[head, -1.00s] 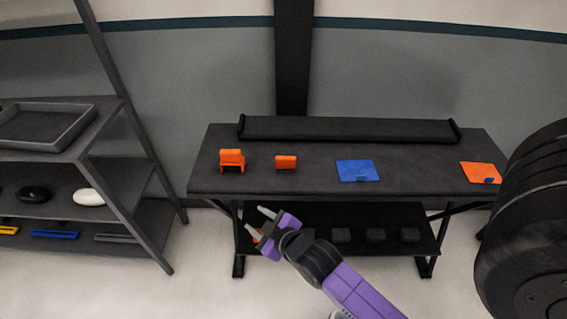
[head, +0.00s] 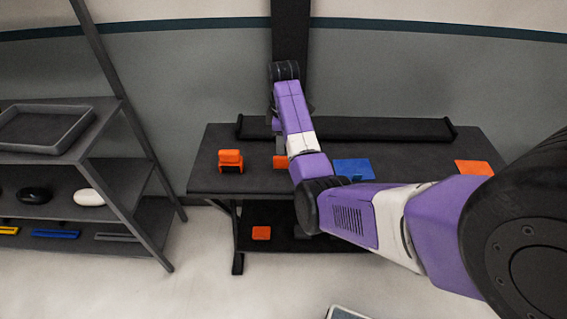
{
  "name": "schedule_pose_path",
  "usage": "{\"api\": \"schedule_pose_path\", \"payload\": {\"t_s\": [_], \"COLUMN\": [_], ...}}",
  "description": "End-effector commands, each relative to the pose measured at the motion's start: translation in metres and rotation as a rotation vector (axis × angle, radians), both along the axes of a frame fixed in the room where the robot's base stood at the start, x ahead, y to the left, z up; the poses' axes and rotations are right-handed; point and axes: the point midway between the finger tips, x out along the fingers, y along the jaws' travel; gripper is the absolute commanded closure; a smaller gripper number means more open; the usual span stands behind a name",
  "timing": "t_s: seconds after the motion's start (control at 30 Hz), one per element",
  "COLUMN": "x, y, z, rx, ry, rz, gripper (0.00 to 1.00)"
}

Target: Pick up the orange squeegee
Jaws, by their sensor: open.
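A small orange block (head: 280,162), which may be the orange squeegee, lies on the black table top (head: 210,183), partly hidden behind my arm. An orange piece with two legs (head: 230,161) stands to its left. I cannot tell for sure which orange item is the squeegee. My gripper (head: 277,130) hangs from my raised wrist above the table, just above and behind the small block in the picture. It is mostly hidden by my arm, its fingertips are not clear, and nothing is seen held in it.
A blue sheet (head: 353,171) and an orange sheet (head: 473,168) lie further right. A long black tray (head: 380,128) runs along the table's back. An orange square (head: 261,233) lies on the lower shelf. A grey rack (head: 120,185) stands at left.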

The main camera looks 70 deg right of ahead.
Motion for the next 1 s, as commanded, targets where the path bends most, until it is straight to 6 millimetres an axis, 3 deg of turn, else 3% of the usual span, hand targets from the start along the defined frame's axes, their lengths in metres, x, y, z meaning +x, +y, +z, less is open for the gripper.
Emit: {"api": "schedule_pose_path", "payload": {"t_s": [0.2,0.8,1.0], "x": [-0.011,-0.015,-0.014], "y": [0.011,0.015,0.015], "z": [0.001,-0.068,-0.073], "rx": [0.086,0.086,0.084], "ry": [0.064,0.064,0.062], "rz": [0.065,0.065,0.065], "gripper": [0.56,0.56,0.56]}}
